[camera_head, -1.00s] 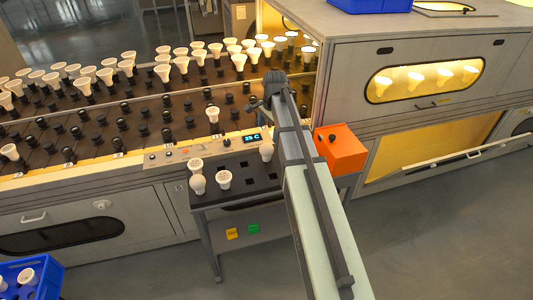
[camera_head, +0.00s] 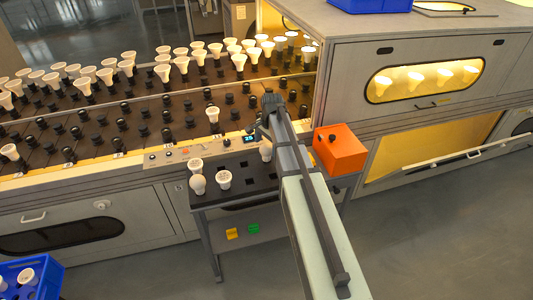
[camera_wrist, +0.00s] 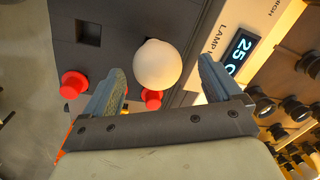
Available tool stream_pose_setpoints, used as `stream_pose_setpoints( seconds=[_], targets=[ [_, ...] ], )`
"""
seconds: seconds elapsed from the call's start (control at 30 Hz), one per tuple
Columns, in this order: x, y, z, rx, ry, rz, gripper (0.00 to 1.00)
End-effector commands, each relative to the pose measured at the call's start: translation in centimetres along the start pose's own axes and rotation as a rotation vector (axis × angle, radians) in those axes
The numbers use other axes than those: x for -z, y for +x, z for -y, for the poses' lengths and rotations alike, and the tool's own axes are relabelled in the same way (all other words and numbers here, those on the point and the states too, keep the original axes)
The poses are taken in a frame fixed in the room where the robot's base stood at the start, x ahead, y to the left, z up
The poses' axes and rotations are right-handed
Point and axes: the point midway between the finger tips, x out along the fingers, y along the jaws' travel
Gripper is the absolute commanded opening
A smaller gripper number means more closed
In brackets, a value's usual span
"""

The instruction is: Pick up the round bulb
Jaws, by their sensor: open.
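A white round bulb (camera_wrist: 158,65) shows in the wrist view, between and slightly beyond the open fingertips of my gripper (camera_wrist: 158,72). Neither finger clearly touches it. In the head view this bulb (camera_head: 265,152) stands at the right back of the small dark rack table (camera_head: 245,196), partly hidden by my arm. My gripper (camera_head: 271,108) is above and behind it there, its fingers mostly hidden. Another rounded bulb (camera_head: 198,185) stands at the left of the same rack.
Two more white bulbs, one at the back left (camera_head: 195,165) and one in the middle (camera_head: 223,179), stand on the rack. An orange box (camera_head: 340,148) is to the right. Red knobs (camera_wrist: 73,84) are near the fingers. A display panel (camera_wrist: 240,50) lies to the right.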

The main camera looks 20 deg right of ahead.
Motion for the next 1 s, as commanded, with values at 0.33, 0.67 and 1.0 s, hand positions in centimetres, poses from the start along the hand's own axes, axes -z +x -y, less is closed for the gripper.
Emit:
stream_pose_setpoints(
  seconds=[0.33, 0.67, 1.0],
  targets=[
    [-0.3, 2.0, -0.2, -0.002, 0.000, 0.001, 0.92],
    [-0.5, 5.3, -0.3, -0.001, 0.001, 0.001, 0.92],
    [-0.5, 5.4, -0.3, 0.000, 0.001, 0.000, 0.80]
  ],
)
